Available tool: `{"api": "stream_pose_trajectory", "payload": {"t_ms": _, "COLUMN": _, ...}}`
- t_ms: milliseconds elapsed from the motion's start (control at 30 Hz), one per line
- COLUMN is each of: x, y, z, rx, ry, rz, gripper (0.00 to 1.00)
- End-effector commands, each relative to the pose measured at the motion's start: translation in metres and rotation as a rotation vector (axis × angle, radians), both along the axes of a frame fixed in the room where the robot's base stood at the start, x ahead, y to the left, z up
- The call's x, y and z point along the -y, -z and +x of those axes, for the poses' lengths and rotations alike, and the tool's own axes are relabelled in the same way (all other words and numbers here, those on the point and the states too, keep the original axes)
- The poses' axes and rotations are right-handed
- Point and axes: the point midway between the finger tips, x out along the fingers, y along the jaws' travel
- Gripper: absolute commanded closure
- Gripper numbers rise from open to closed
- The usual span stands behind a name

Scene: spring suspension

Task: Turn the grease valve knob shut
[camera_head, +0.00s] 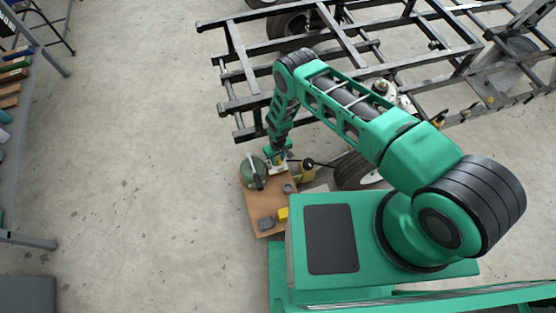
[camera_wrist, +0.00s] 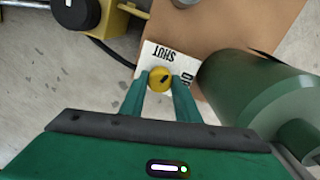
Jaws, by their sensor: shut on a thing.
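The valve knob (camera_wrist: 159,82) is round and yellow with a short black mark on its top, in the wrist view. It sits on a white plate (camera_wrist: 150,54) lettered SHUT, with a second label partly hidden at the right. The mark slants; I cannot tell which label it points to. My gripper (camera_wrist: 160,88) has its two green fingers shut on the knob, one on each side. In the head view my gripper (camera_head: 277,167) reaches down to the board, and the knob is too small to make out there.
A brown board (camera_head: 264,220) carries a dark green cylinder (camera_wrist: 255,90), close to the right of my fingers. A yellow fitting (camera_wrist: 80,14) with a black hose lies at upper left. A black metal frame (camera_head: 237,47) stands behind.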

Motion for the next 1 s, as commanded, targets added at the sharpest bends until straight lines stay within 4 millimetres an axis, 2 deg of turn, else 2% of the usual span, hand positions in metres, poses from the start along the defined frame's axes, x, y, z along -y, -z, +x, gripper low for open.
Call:
{"api": "stream_pose_trajectory", "payload": {"t_ms": 200, "x": -0.0018, "y": -0.0008, "z": 0.0017, "rx": 0.004, "ry": -0.178, "rz": 0.003, "gripper": 0.93}}
{"api": "stream_pose_trajectory", "payload": {"t_ms": 500, "x": -0.0013, "y": -0.0008, "z": 0.0021, "rx": 0.004, "ry": -0.34, "rz": 0.003, "gripper": 0.93}}
{"api": "stream_pose_trajectory", "payload": {"t_ms": 1000, "x": -0.0004, "y": -0.0008, "z": 0.0029, "rx": 0.005, "ry": -0.404, "rz": 0.001, "gripper": 0.93}}
